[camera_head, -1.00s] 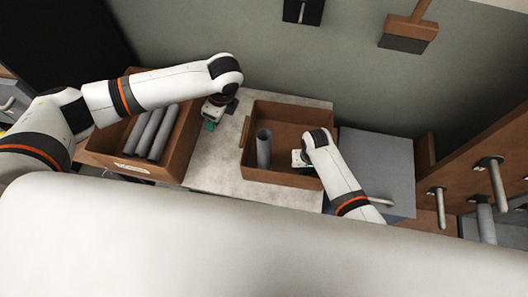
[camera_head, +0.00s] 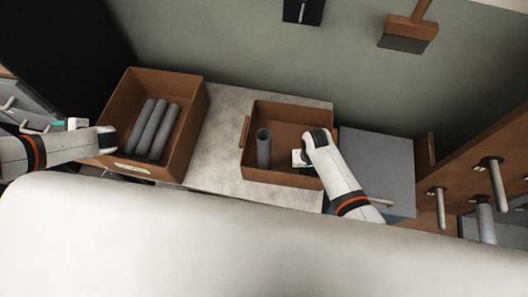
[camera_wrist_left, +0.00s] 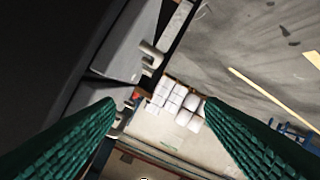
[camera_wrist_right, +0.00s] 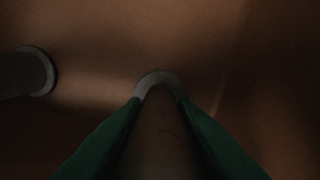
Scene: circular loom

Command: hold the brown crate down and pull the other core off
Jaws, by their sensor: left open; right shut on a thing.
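The smaller brown crate (camera_head: 285,109) sits on the pale worktop, and a grey core (camera_head: 264,148) stands upright in its left part. My right gripper (camera_head: 301,158) is down inside this crate's right side. In the right wrist view its green fingers are shut on a core (camera_wrist_right: 160,80), whose rounded end shows between them. The standing core's ring end (camera_wrist_right: 40,72) shows at the left there, apart from the fingers. The held core is mostly hidden in the head view. My left gripper (camera_head: 73,124) is at the far left, away from the smaller crate. Its fingers are wide apart and empty (camera_wrist_left: 160,106).
A larger brown crate (camera_head: 188,125) with several grey cores lying in it stands on the left. The worktop (camera_head: 222,135) between the crates is clear. A grey box (camera_head: 375,165) stands right of the smaller crate, and a brown rack with pegs (camera_head: 497,178) is farther right.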

